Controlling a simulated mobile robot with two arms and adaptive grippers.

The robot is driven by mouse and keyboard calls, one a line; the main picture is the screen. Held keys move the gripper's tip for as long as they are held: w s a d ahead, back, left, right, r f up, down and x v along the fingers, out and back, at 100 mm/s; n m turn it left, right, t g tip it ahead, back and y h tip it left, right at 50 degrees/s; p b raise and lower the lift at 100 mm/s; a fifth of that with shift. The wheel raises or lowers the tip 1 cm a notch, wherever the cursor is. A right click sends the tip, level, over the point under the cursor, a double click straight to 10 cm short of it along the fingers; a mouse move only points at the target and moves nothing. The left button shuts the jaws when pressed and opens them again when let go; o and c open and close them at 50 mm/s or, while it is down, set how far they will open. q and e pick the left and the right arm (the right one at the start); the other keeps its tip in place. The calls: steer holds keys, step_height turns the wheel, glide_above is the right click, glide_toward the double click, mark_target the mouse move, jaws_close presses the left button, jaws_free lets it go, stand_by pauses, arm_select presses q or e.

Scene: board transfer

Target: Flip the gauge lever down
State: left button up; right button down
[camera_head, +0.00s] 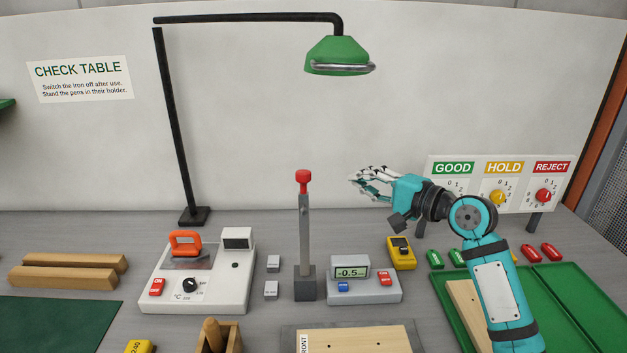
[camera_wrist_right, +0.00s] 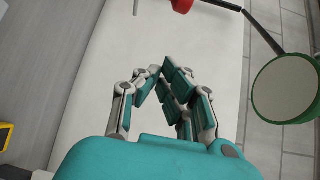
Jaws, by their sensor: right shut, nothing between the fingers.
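The gauge lever (camera_head: 303,177) has a red knob and stands upright at the top of a grey post (camera_head: 306,245) on a dark base. Beside it to the right is a light grey gauge box (camera_head: 365,290) with a display reading about -0.5. My right gripper (camera_head: 356,181) is shut and empty, in the air to the right of the knob and apart from it. In the right wrist view its fingers (camera_wrist_right: 160,70) come together, and the red knob (camera_wrist_right: 182,5) shows at the top edge. My left gripper is not in view.
A green lamp (camera_head: 338,55) hangs above on a black stand. An iron station (camera_head: 195,280) stands left of the post. A yellow device (camera_head: 401,252) lies right of the gauge box. A GOOD/HOLD/REJECT panel (camera_head: 497,183) and a green tray (camera_head: 560,285) are at the right.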

steer(key=r+p+x, duration=0.1)
steer(key=p+x, duration=0.2)
steer(key=x, duration=0.6)
steer(key=s+a+p, duration=0.1)
steer(key=s+a, duration=0.1)
steer(key=s, duration=0.1)
steer(key=shift+s+a+f+p, duration=0.1)
steer(key=shift+s+f+p, duration=0.05)
steer(key=shift+p, duration=0.25)
